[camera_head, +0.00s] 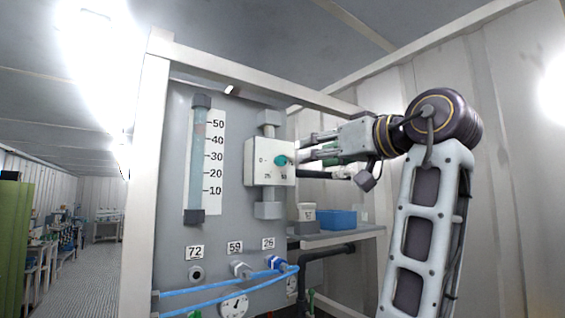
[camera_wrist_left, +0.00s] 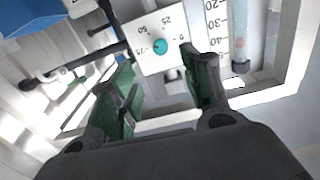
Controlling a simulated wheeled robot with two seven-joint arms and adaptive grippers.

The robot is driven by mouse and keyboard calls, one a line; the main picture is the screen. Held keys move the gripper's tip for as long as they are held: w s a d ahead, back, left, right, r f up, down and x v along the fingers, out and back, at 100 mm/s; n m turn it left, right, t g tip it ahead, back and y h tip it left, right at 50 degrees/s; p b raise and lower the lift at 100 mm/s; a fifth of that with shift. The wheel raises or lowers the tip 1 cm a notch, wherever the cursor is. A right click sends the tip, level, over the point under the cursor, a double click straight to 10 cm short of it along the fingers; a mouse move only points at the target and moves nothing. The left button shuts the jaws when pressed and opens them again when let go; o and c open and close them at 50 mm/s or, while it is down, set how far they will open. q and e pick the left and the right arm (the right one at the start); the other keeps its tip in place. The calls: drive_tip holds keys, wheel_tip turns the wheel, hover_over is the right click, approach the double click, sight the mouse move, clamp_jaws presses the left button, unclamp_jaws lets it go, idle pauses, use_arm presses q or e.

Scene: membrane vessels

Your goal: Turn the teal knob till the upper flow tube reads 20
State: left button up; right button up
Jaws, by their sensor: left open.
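The round teal knob (camera_head: 281,160) is on a white box marked 0, 25, 50 and 75; its setting is too small to read. It also shows in the left wrist view (camera_wrist_left: 160,47), ahead of the fingers. My right gripper is not in view.
Labels 72, 59 and 26 mark fittings low on the panel (camera_head: 228,220). Blue hoses (camera_head: 225,290) run in front, near a round gauge (camera_head: 234,305). A blue box (camera_head: 338,219) and a pale cup (camera_head: 307,212) are on a shelf right of the panel. A white frame post (camera_head: 147,190) borders it left.

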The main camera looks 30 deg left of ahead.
sight(282, 160)
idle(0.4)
use_arm(q)
drive_tip(key=shift+p+x, duration=1.65)
drive_tip(key=shift+x, duration=5.3)
drive_tip(key=c, duration=1)
drive_tip(key=shift+c, duration=0.2)
drive_tip(key=shift+m, duration=0.3)
drive_tip(key=m+p, duration=0.1)
drive_tip(key=m, duration=0.4)
drive_tip(key=shift+s, duration=0.1)
drive_tip(key=shift+m, duration=2.9)
